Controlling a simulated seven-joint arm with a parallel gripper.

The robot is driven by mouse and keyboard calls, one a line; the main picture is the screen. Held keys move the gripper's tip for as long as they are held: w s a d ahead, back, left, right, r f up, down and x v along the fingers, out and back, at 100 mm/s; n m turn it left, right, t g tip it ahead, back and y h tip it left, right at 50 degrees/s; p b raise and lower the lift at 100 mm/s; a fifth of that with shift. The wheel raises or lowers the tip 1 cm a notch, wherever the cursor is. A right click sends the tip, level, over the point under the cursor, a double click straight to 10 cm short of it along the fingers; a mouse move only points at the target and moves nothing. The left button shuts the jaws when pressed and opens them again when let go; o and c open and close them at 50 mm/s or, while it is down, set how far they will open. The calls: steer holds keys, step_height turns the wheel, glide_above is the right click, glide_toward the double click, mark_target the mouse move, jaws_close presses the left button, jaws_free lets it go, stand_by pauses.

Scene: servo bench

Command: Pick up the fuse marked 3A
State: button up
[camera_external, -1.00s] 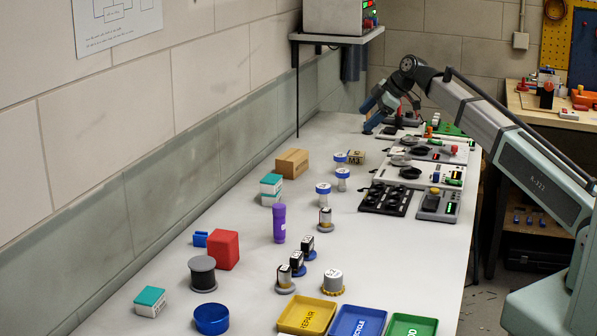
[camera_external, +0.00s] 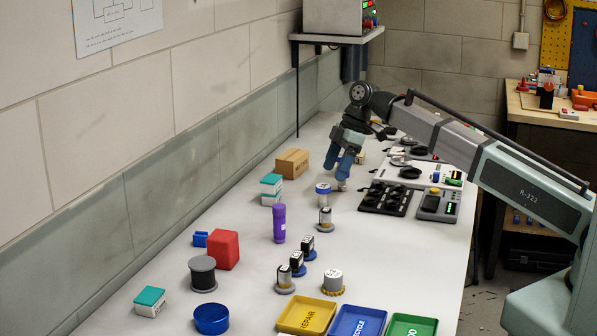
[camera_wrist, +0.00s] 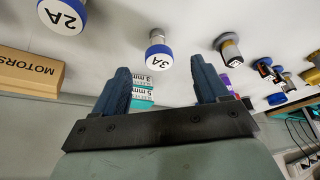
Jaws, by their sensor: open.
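The fuse marked 3A (camera_wrist: 158,60) has a blue-rimmed white cap, its marking upside down in the wrist view. It stands ahead of my gripper (camera_wrist: 160,72), lined up with the gap between the two blue fingers. My gripper is open with nothing between the fingers. In the external view, the fuse that appears to be 3A (camera_external: 323,189) stands upright just in front of and left of my gripper (camera_external: 337,173), apart from it. The fuse marked 2A (camera_wrist: 64,17) stands at the upper left in the wrist view. My fingers partly hide fuses behind them in the external view.
A cardboard box (camera_external: 292,162) and teal-topped boxes (camera_external: 271,187) stand to the left. A motor on a grey base (camera_external: 325,219) and a purple cylinder (camera_external: 279,223) are nearer the camera. A black tray (camera_external: 385,198) lies to the right. Bare bench surrounds the fuse.

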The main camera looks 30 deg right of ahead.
mark_target(326, 185)
steer(key=shift+w+a+x, duration=0.1)
steer(key=shift+a+x, duration=0.05)
steer(key=shift+x, duration=1.95)
steer(key=shift+w+a+x, duration=0.1)
steer(key=shift+x, duration=2.05)
steer(key=shift+r, duration=0.15)
steer(key=c, duration=1.1)
